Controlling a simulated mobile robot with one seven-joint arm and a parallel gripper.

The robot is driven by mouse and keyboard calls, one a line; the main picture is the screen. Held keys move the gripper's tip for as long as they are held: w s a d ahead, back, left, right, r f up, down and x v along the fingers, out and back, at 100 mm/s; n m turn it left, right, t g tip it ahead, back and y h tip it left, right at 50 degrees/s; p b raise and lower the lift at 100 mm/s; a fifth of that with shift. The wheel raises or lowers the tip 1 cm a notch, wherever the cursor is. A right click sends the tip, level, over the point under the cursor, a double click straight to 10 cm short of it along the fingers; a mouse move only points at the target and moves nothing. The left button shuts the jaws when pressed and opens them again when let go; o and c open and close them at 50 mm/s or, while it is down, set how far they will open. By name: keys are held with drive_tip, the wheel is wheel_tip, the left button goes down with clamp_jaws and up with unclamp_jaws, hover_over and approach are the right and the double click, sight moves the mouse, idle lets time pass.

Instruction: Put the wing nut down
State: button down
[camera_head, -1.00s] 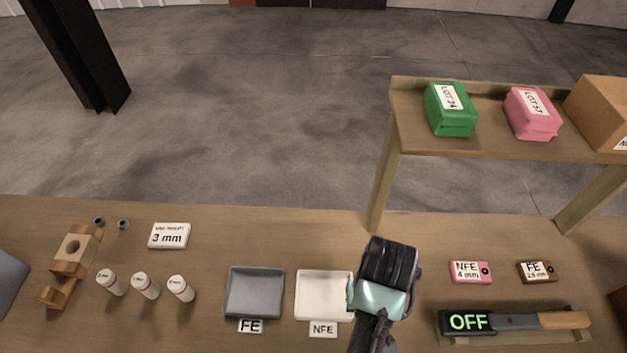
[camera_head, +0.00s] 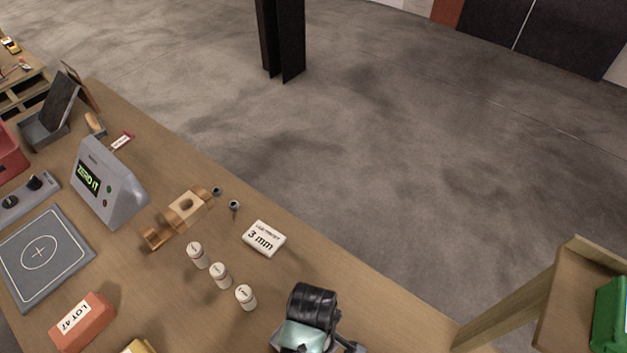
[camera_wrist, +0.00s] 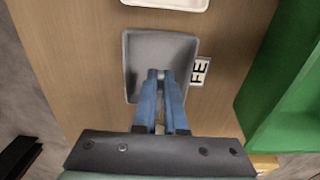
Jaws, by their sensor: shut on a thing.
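In the wrist view my gripper (camera_wrist: 160,75) has its two blue fingers close together over the grey tray (camera_wrist: 131,92). A label reading FE (camera_wrist: 199,71) lies beside the tray. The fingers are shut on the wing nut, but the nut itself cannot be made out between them. I cannot tell how high the fingertips are above the tray floor. In the head view my wrist shows at the bottom edge, with the fingers and the grey tray out of sight.
A white tray (camera_wrist: 170,2) lies beyond the grey one. A large green object (camera_wrist: 283,100) stands close on the right. In the head view, several white vials (camera_head: 220,275), a wooden stand (camera_head: 180,216), a 3 mm card (camera_head: 264,238) and a ZERO IT display unit (camera_head: 107,184) occupy the table.

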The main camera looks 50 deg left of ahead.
drive_tip(key=shift+w+f, duration=0.1)
drive_tip(key=shift+f, duration=2.2)
drive_tip(key=shift+f, duration=0.15)
drive_tip(key=c, duration=1)
unclamp_jaws()
wheel_tip(320, 180, up, 12)
drive_tip(key=shift+r, duration=0.2)
